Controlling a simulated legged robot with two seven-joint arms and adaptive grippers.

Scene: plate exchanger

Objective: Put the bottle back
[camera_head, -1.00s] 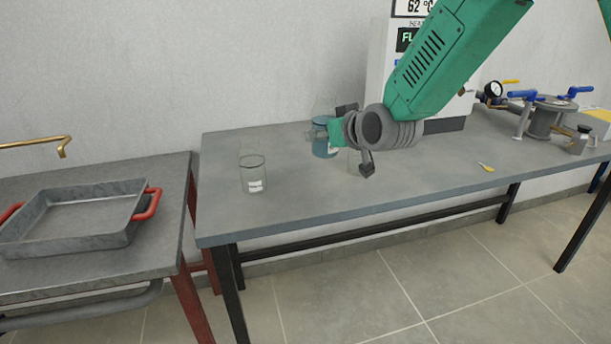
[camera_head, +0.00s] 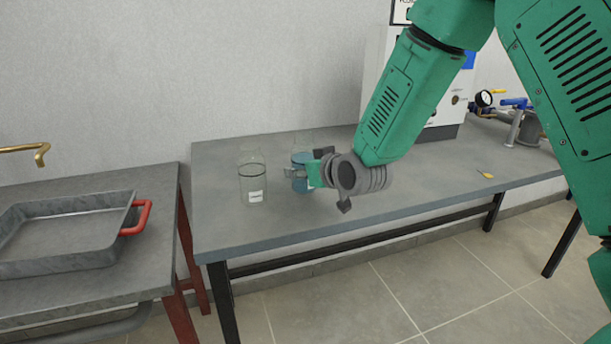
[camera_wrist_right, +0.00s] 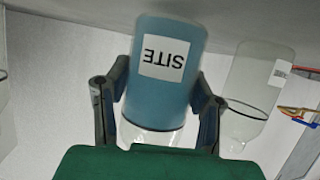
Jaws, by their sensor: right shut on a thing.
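The bottle (camera_head: 301,182), a clear vessel with blue liquid, stands out near the left part of the grey table in the head view. In the right wrist view the bottle (camera_wrist_right: 165,75) shows large, with a white label reading "SITE" upside down. My right gripper (camera_head: 306,168) is shut on it, one finger on each side. It looks upright; I cannot tell whether its base touches the table. A clear glass vessel (camera_head: 252,187) with a white label stands just left of it, apart. My left gripper is not in view.
The grey table (camera_head: 230,226) has free room at its front left and middle. A low side table at the left holds a metal tray (camera_head: 70,240) with red handles. A white machine (camera_head: 440,100) and a gauge with valves (camera_head: 484,99) stand at the back right.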

